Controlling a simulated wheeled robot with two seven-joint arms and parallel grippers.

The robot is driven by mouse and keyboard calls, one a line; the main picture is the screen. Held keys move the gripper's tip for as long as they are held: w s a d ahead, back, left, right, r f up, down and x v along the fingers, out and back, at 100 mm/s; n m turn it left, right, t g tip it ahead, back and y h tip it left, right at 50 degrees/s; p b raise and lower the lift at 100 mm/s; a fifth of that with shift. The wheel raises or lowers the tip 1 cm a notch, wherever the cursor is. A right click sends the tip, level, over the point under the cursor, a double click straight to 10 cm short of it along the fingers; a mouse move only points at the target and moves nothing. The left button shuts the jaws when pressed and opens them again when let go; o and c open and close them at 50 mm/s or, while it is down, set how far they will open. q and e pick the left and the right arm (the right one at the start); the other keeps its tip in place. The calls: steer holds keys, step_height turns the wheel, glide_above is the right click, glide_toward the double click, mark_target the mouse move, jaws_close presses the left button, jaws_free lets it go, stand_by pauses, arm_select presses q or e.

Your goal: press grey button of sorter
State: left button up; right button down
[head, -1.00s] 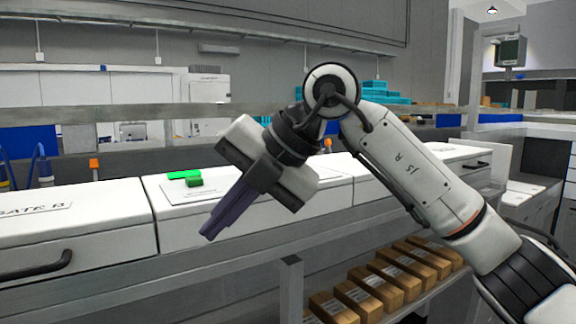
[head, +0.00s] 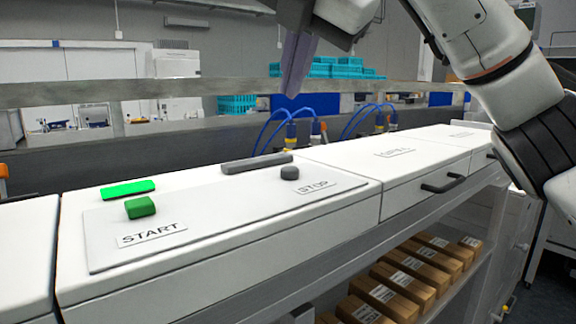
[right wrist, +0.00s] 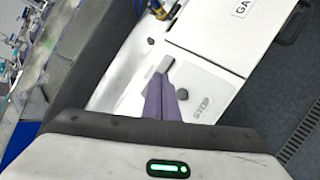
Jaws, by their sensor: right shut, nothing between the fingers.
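The sorter's panel (head: 215,210) carries a round grey button (head: 289,173) beside a STOP label and a green button (head: 140,207) beside a START label. In the right wrist view the grey button (right wrist: 182,94) shows just right of my fingertips, next to the STOP label. My right gripper (head: 291,95) is shut and empty, its purple fingers pointing down, at the top of the head view. It is above the panel and apart from the grey button. Its fingers also show in the right wrist view (right wrist: 160,88). My left gripper is not in view.
A raised grey bar (head: 257,163) and a bright green bar (head: 128,188) lie behind the buttons. Blue hoses (head: 270,128) and a metal rail (head: 120,92) stand behind the sorter. Boxes (head: 400,285) sit on the shelf below.

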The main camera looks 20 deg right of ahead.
mark_target(292, 170)
step_height(292, 170, down, 9)
steer(key=b, duration=0.7)
steer(key=shift+w+r, duration=0.1)
steer(key=shift+w, duration=0.05)
stand_by(0.7)
stand_by(0.9)
steer(key=shift+f+b, duration=0.55)
steer(key=shift+b, duration=0.1)
